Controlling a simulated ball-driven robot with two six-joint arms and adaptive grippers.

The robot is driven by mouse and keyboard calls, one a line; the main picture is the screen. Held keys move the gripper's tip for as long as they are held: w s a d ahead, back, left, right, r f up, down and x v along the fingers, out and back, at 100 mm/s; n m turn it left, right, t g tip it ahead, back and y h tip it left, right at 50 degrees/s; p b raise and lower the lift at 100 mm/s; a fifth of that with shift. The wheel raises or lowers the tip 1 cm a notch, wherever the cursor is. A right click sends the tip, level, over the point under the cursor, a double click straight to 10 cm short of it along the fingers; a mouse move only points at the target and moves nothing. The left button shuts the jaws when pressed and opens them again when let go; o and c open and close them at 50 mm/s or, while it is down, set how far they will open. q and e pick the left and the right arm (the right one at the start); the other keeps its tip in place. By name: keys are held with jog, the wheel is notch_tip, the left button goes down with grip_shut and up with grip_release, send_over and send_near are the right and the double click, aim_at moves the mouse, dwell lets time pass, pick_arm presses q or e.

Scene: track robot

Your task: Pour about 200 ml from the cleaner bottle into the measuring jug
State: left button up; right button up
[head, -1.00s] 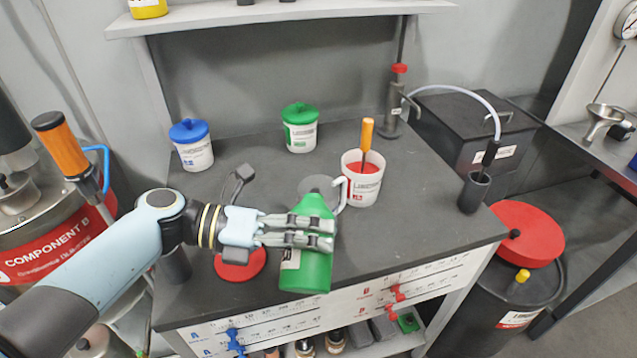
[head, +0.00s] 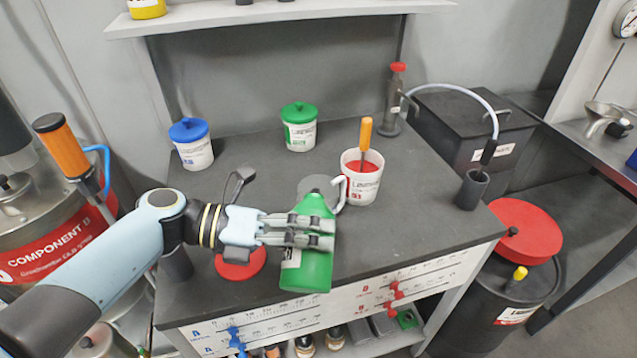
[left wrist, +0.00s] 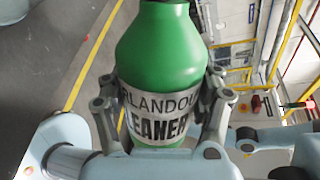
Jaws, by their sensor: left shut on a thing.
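My left gripper (head: 325,233) is shut on the green cleaner bottle (head: 308,270). The bottle is held near the front edge of the bench, its top leaning slightly to the right. The left wrist view shows its green shoulder (left wrist: 163,45) and its label reading "CLEANER" between the fingers. What seems to be the measuring jug (head: 310,184) stands just behind the bottle, a grey round shape with a pale handle on its right. The bottle and fingers hide most of it, so I cannot tell its level. My right gripper is not in view.
A white tub with red contents and an orange-handled tool (head: 362,190) stands close right of the jug. Blue-lidded (head: 194,152) and green-lidded (head: 300,134) tubs stand at the back. A red disc (head: 240,266) lies under my wrist.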

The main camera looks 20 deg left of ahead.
pick_arm(q)
jog(key=shift+w+f, duration=0.1)
jog(key=shift+f, duration=0.05)
jog(key=shift+b, duration=0.35)
jog(key=shift+d+r, duration=0.1)
jog(key=shift+r, duration=0.15)
jog(key=shift+p, duration=0.3)
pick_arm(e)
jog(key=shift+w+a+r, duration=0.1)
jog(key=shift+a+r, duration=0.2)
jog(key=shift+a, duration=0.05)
pick_arm(q)
jog(key=shift+p, duration=0.3)
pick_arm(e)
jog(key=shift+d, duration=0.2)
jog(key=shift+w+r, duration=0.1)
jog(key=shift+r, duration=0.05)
